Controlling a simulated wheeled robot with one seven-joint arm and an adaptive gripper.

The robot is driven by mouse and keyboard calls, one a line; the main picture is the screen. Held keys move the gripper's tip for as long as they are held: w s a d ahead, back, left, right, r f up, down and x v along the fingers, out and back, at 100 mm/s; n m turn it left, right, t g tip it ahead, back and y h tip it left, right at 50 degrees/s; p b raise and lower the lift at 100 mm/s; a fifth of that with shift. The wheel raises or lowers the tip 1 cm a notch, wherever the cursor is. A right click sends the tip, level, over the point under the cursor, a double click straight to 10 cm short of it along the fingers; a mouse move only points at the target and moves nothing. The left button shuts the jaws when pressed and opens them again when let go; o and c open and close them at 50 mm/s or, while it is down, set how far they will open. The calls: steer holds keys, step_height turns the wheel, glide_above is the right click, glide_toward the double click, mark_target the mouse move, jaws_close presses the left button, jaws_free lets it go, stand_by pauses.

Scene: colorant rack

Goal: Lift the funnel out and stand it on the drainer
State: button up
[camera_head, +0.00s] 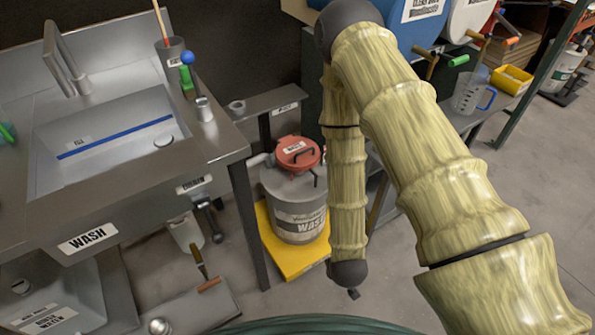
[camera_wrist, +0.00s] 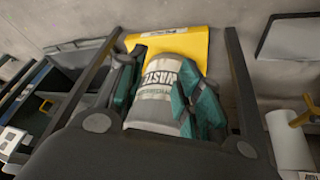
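In the head view a red lidded piece (camera_head: 298,153), which looks like the funnel, sits on top of the grey waste drum (camera_head: 300,215). The drum also shows in the wrist view (camera_wrist: 160,92), between and beyond the teal fingers of my gripper (camera_wrist: 165,100). The fingers are apart with a gap between them, and I see nothing held. The red piece does not show in the wrist view. In the head view my gripper is mostly hidden at the lower end of my arm, right of the drum. I cannot tell for sure which surface is the drainer; a steel sink counter (camera_head: 218,138) stands at left.
The drum stands on a yellow tray (camera_head: 272,245) on the floor. A small labelled shelf (camera_head: 275,102) is behind it. A table leg (camera_head: 247,225) stands close to its left. A clear jug (camera_head: 470,93) and a yellow bin (camera_head: 512,79) are at the right bench.

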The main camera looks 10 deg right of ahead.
steer(key=w+a+f+m+t+h+b, duration=0.1)
steer(key=w+f+t+h+b, duration=0.15)
steer(key=w+b, duration=0.45)
steer(key=w+a+f+m+t+h+b, duration=0.1)
steer(key=w+f+t+b, duration=0.15)
steer(key=w+b, duration=0.45)
steer(key=m+t+h+b, duration=0.4)
steer(key=t+h+b, duration=0.15)
steer(key=b, duration=0.85)
glide_toward(315, 186)
steer(key=shift+g, duration=0.45)
steer(key=b+x, duration=0.2)
steer(key=x, duration=0.1)
steer(key=b+x, duration=0.2)
steer(key=x, duration=0.1)
steer(key=b+x, duration=0.2)
steer(key=x, duration=0.2)
steer(key=shift+w+a+r, duration=0.1)
steer(key=shift+w+r, duration=0.1)
steer(key=shift+r, duration=0.05)
steer(key=shift+w+r, duration=0.1)
steer(key=shift+w, duration=0.1)
jaws_close()
